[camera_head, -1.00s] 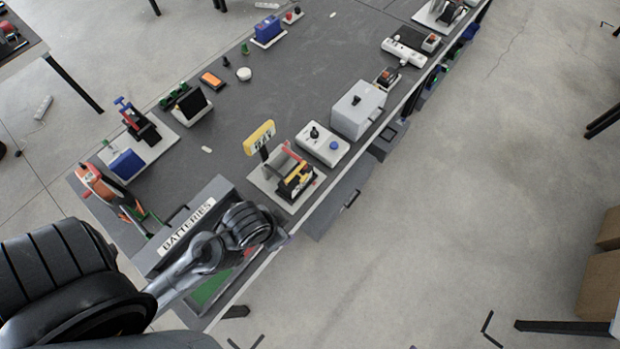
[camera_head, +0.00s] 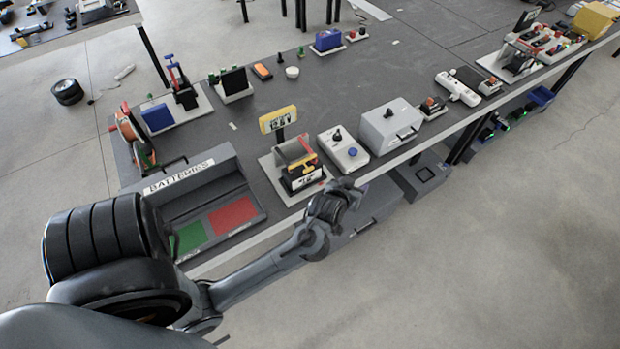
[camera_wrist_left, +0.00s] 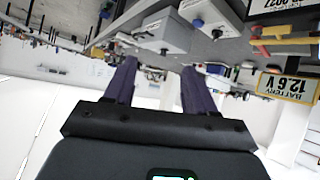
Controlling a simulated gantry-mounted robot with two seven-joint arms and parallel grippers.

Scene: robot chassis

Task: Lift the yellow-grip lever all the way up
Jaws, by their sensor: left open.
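The test stand (camera_head: 283,182) sits near the table's front edge, under a yellow sign. A yellow bar (camera_head: 301,167), which may be the lever's grip, lies low across its front beside a red part (camera_head: 305,149). In the left wrist view, a yellow bar (camera_wrist_left: 284,41) shows at the upper right, above a battery label (camera_wrist_left: 288,87). My left gripper (camera_head: 352,186) is just right of the stand, off the table's front edge and apart from it. In the wrist view its two fingers (camera_wrist_left: 158,70) are spread with nothing between them. My right gripper is not in view.
A white box with a black knob and blue button (camera_head: 344,150) and a grey box (camera_head: 391,128) stand right of the stand. The batteries tray (camera_head: 205,172) is on its left. A drawer (camera_head: 372,213) hangs below the table edge. Floor at right is clear.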

